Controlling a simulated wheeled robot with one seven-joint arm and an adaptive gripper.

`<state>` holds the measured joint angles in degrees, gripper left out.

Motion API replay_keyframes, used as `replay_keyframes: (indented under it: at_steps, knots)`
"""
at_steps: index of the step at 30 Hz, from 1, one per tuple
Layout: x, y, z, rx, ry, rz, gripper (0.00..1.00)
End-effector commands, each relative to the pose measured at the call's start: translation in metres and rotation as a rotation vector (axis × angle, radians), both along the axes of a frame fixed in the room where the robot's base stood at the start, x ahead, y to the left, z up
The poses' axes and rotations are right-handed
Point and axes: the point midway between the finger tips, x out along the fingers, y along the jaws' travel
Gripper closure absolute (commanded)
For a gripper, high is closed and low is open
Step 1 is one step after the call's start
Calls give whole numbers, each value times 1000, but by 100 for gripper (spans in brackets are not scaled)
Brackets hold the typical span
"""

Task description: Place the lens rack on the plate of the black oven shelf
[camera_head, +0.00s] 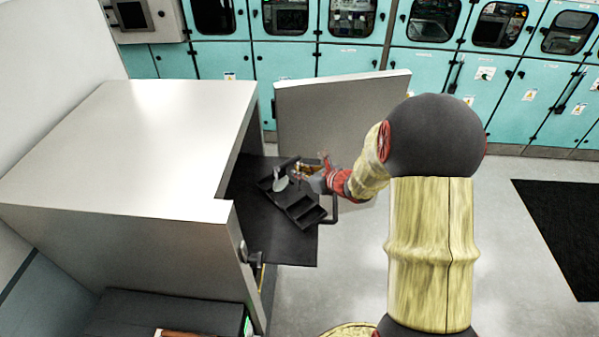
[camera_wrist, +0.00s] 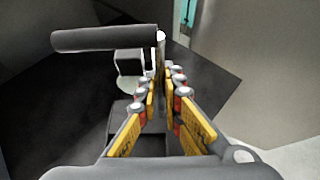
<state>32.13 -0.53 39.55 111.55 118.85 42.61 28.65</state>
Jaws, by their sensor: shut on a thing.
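The lens rack (camera_head: 302,209) is a dark tray with open compartments and a raised handle. It also shows in the wrist view, where its dark round handle bar (camera_wrist: 100,39) crosses the upper left. My gripper (camera_head: 318,180) is shut on the rack's handle part, between its yellow and red fingers (camera_wrist: 165,85). A pale rounded piece (camera_wrist: 129,68) shows at the rack beneath the bar. The rack is over the black oven shelf (camera_head: 290,248), in front of the oven opening. I cannot tell whether it touches the shelf plate. My fingers hide part of the rack.
The white oven (camera_head: 130,150) stands at the left, its door (camera_head: 335,110) open behind the shelf. A latch (camera_head: 243,252) shows at the opening's near edge. Teal cabinets (camera_head: 285,75) line the back. Floor is clear to the right, with a black mat (camera_head: 565,225).

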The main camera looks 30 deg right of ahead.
Motion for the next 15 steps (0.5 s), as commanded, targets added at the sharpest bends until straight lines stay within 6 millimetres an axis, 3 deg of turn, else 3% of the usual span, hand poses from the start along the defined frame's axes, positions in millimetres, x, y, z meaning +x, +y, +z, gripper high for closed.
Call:
replay_keyframes:
  at_steps: [12,13,15]
  knots:
    - [1,0,-4,-2,-3,0,100]
    - [0,0,-5,-1,-1,0,91]
    - [0,0,-4,-1,-1,0,87]
